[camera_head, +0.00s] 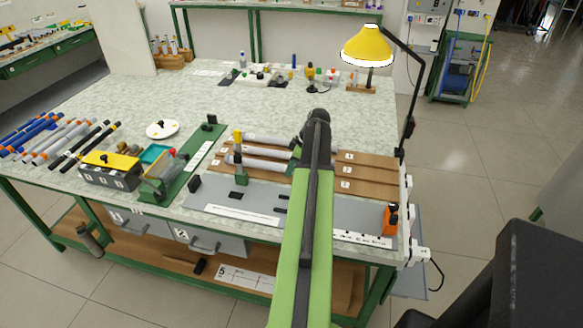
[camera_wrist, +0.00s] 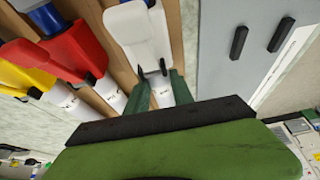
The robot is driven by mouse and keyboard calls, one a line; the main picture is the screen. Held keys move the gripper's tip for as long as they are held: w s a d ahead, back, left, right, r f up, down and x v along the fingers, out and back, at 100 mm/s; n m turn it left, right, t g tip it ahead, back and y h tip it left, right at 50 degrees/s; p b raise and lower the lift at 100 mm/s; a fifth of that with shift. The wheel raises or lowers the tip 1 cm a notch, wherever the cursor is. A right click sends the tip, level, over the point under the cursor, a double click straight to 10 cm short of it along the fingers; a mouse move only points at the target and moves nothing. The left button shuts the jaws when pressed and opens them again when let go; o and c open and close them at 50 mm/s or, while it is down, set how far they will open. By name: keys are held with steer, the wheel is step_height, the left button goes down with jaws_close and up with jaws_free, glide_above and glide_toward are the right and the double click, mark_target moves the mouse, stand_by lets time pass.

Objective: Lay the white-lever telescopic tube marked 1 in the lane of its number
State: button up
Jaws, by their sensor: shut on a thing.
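My gripper (camera_wrist: 160,90) is shut on a pale tube whose big white lever collar (camera_wrist: 137,35) shows just beyond the fingers in the wrist view. The tube lies over the brown lane board (camera_wrist: 192,35), on the side by the grey panel; I cannot tell whether it touches the board. Its number is not readable. A red-lever tube (camera_wrist: 75,50) and a yellow-lever tube (camera_wrist: 25,65) lie beside it to the left. In the head view the board (camera_head: 380,174) has several numbered lanes.
A grey panel (camera_head: 360,213) with dark blocks lies along the board's front. A green rail (camera_head: 192,165) stands to the left. An orange block (camera_head: 390,219) is at the right front. A yellow lamp (camera_head: 367,46) stands behind.

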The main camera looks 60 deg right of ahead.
steer(key=shift+f+b, duration=0.35)
steer(key=shift+f, duration=0.1)
steer(key=o, duration=1)
steer(key=shift+o, duration=0.2)
steer(key=shift+r, duration=0.1)
steer(key=p+v, duration=1.6)
steer(key=v, duration=0.1)
steer(key=shift+r, duration=0.1)
